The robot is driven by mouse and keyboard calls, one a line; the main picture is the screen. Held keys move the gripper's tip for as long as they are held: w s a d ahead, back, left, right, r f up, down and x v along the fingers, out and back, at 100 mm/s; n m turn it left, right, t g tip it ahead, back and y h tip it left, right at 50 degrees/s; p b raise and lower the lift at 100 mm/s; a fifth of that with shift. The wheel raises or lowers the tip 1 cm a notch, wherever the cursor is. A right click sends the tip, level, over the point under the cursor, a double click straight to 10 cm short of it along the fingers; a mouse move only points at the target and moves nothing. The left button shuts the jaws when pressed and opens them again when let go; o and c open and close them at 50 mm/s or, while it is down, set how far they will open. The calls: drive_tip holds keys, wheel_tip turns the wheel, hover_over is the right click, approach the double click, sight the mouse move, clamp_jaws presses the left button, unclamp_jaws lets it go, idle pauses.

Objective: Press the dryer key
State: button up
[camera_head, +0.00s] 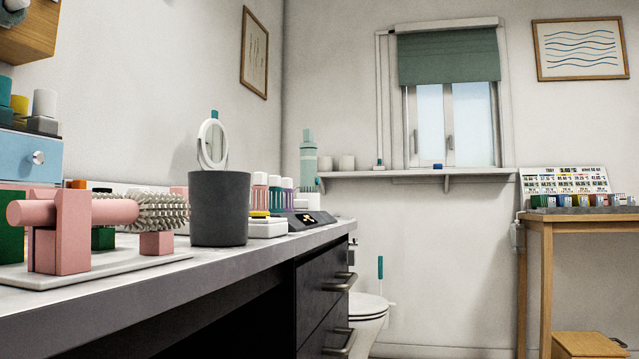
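My gripper is not in view. I cannot make out a key marked as the dryer key. A dark device with a small lit display (310,219) lies near the right end of the counter. Beside it on the left is a low white box (266,230) with a yellow piece on top (260,214). A pink-handled round brush (110,211) with pale bristles lies across pink supports on a white base (100,268) at the near left. It is a brush, and no hair dryer is clearly visible.
A dark grey cup (219,208) stands mid-counter and hides things behind it. A round mirror (213,143) and several capped bottles (275,190) stand behind. The dark drawers (325,300) have protruding handles. A toilet (368,308) and a wooden table (575,228) are beyond.

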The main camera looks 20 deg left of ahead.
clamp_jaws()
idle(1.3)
